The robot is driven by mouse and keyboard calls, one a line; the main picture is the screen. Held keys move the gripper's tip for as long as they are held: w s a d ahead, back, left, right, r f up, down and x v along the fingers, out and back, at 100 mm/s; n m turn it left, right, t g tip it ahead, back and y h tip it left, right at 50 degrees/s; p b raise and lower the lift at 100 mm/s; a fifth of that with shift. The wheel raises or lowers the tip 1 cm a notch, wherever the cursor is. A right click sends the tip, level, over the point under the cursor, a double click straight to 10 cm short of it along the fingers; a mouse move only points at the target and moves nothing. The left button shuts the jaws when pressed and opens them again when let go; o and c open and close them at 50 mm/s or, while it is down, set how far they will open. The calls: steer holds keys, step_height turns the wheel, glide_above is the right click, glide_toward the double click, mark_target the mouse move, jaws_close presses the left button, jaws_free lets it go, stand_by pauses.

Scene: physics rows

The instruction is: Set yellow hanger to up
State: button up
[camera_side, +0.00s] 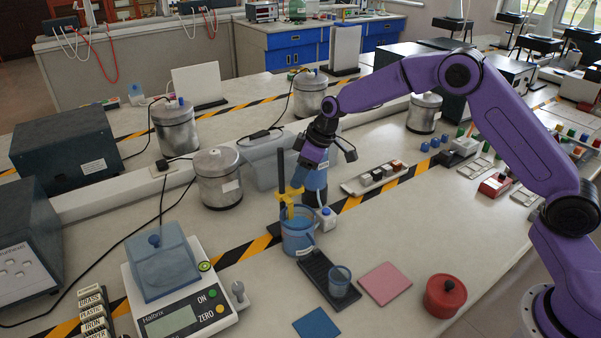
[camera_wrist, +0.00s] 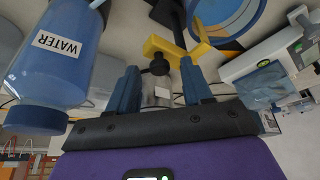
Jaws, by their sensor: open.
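The yellow hanger (camera_side: 290,193) sits on a dark upright post (camera_side: 282,165), low down, just above a blue beaker (camera_side: 298,236) of liquid. In the wrist view the yellow hanger (camera_wrist: 172,50) lies just beyond my fingertips, with a black knob (camera_wrist: 159,67) on its near side. My gripper (camera_side: 299,175) points down close to the hanger from above and right. In the wrist view my gripper (camera_wrist: 160,75) is open, with one blue finger on each side of the knob. I cannot tell whether the fingers touch it.
A blue water bottle (camera_wrist: 50,65) stands close beside my gripper. A metal can (camera_side: 217,180) stands behind left. A black tray (camera_side: 322,275) with a small cup lies in front.

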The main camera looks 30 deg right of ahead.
steer(key=shift+f, duration=0.1)
jaws_close()
step_height(320, 180, up, 10)
stand_by(0.5)
steer(key=shift+w, duration=0.1)
steer(key=shift+c, duration=0.8)
jaws_free()
steer(key=shift+o, duration=0.8)
steer(key=v, duration=1.7)
steer(key=shift+r, duration=0.25)
